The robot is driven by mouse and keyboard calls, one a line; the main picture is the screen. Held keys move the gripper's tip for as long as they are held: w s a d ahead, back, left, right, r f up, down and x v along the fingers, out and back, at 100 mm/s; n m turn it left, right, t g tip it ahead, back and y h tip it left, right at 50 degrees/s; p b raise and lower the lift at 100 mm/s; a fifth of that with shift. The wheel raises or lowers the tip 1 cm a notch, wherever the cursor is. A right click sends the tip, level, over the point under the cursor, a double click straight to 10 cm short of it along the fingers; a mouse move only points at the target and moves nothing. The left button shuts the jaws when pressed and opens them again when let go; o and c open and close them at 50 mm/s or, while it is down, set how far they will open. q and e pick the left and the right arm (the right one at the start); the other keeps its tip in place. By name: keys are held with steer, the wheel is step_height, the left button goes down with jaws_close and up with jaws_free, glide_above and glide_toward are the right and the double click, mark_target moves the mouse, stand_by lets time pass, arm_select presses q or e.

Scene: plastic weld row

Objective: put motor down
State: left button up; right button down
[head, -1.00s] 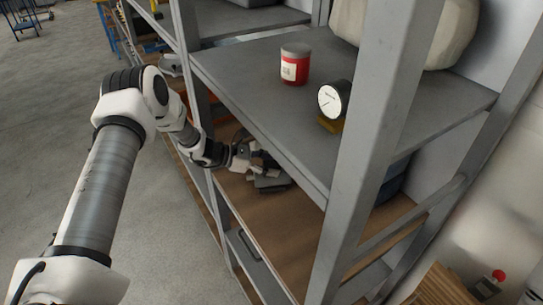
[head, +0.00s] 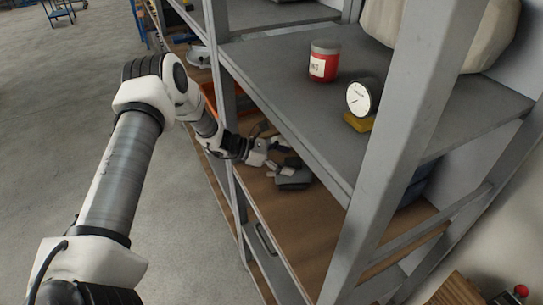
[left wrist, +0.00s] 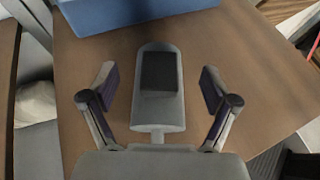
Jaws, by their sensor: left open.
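The motor (head: 294,180) is grey and lies on the brown wooden shelf board, below the grey upper shelf. In the left wrist view the motor (left wrist: 158,108) shows a rounded grey body, a dark block on top and a short shaft towards my palm. My left gripper (head: 280,161) reaches in from the left, close to the motor. In the left wrist view its two fingers (left wrist: 158,75) are spread on either side of the motor, with a gap on each side. My right gripper is not in view.
A red can (head: 322,66) and a round dial gauge (head: 362,97) on a yellow base stand on the upper shelf. A grey rack post (head: 395,150) rises in front. A blue bin (left wrist: 130,12) stands beyond the motor. The brown board (head: 275,215) is bare in front.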

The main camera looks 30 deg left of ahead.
arm_select(q)
steer(key=b+v, duration=0.1)
steer(key=v, duration=0.9)
steer(key=shift+s, duration=0.15)
